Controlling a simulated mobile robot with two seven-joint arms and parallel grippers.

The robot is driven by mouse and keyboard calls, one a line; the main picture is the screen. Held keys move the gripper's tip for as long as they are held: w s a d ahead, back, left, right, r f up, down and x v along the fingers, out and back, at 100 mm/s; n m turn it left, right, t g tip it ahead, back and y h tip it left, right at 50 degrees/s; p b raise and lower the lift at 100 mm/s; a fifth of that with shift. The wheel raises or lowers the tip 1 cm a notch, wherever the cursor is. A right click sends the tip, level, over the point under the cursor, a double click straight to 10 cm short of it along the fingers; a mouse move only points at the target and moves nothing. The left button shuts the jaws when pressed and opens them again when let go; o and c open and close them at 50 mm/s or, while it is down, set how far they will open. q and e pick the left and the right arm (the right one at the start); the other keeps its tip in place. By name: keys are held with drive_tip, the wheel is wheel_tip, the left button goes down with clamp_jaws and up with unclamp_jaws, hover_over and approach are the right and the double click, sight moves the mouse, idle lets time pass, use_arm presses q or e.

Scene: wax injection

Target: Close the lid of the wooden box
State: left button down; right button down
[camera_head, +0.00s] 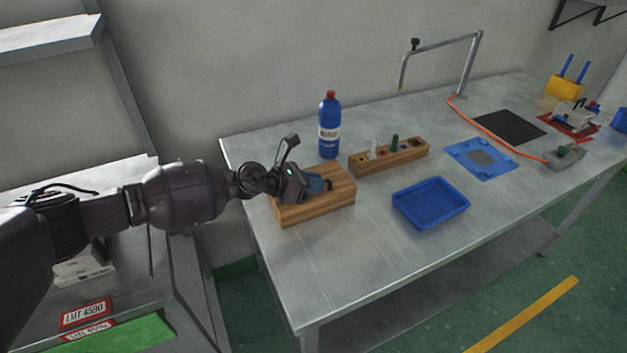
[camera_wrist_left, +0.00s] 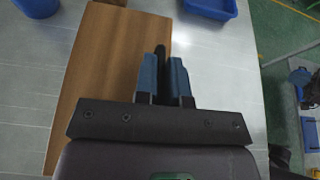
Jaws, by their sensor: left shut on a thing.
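The wooden box (camera_head: 318,211) stands near the left end of the metal table. Its wooden lid (camera_head: 342,174) lies over the top and looks about level; I see no clear gap below it. The lid's wood also shows in the left wrist view (camera_wrist_left: 110,65). My left gripper (camera_head: 320,184) is above the lid, with its blue fingers (camera_wrist_left: 163,80) shut on a dark handle (camera_wrist_left: 161,50). The handle tip (camera_head: 329,184) shows just past the fingers. The gripper and arm hide part of the lid and the box's left side. My right gripper is out of view.
A blue bottle (camera_head: 329,135) stands behind the box. A wooden block with holes (camera_head: 405,156) and a blue tray (camera_head: 430,218) are to its right. The table (camera_head: 375,270) is bare in front of the box.

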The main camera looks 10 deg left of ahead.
use_arm(q)
drive_tip(key=shift+s+d+f, duration=0.1)
drive_tip(key=shift+s+f, duration=0.2)
drive_tip(key=shift+f, duration=0.1)
drive_tip(key=c, duration=1.6)
unclamp_jaws()
drive_tip(key=o, duration=0.4)
drive_tip(key=shift+w+r, duration=0.1)
drive_tip(key=shift+r, duration=0.1)
drive_tip(key=shift+s+a+r, duration=0.25)
drive_tip(key=shift+a, duration=0.25)
drive_tip(key=v, duration=0.9)
drive_tip(key=shift+s+a, duration=0.2)
drive_tip(key=shift+s, duration=0.05)
drive_tip(key=shift+r+n, duration=0.1)
drive_tip(key=shift+n, duration=0.2)
